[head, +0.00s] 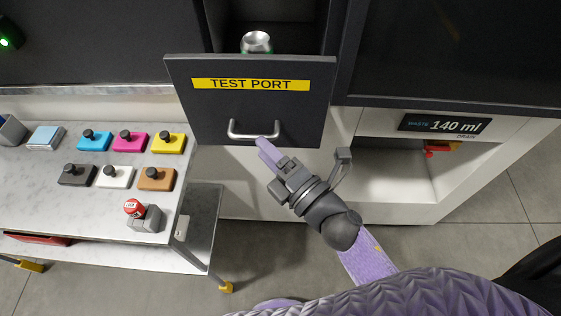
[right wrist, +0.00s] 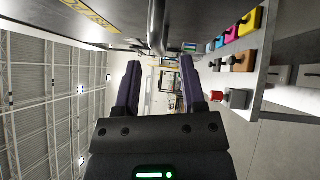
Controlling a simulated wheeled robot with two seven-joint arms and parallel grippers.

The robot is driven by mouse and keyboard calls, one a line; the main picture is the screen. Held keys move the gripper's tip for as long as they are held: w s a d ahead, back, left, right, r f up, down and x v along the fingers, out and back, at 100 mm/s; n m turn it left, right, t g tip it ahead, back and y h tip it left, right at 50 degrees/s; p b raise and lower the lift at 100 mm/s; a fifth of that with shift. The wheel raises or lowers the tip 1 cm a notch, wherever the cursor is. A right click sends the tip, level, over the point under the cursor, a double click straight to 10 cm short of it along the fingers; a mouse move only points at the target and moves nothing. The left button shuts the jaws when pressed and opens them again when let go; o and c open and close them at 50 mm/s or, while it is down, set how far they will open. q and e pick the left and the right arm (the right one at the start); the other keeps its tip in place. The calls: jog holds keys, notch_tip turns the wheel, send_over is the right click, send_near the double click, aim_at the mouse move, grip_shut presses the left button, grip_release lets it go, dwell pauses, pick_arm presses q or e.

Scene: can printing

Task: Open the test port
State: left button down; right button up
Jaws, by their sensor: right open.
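The test port (head: 300,110) is a dark front panel with a yellow "TEST PORT" label (head: 250,85) and a metal bar handle (head: 253,130). Above its top edge a dark recess shows, with the top of a silver can (head: 257,42) in it; the can's lower part is hidden by the panel. My right gripper (head: 265,146) is open, its purple fingers close by the handle's right end. In the right wrist view the handle (right wrist: 157,28) shows above the gap between the open fingers (right wrist: 160,62), with nothing held. Whether they touch the handle I cannot tell. My left gripper is out of view.
At left a marble-topped table (head: 60,215) holds several coloured blocks with black knobs and a red button (head: 135,208). At right is a lit bay below a "WASTE 140 ml" display (head: 445,125). The floor (head: 480,210) at right is clear.

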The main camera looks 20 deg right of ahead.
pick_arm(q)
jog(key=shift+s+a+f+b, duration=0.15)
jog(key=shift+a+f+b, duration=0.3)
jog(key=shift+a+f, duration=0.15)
pick_arm(e)
jog(key=v, duration=0.5)
jog(key=shift+s+d, duration=0.1)
jog(key=shift+s, duration=0.05)
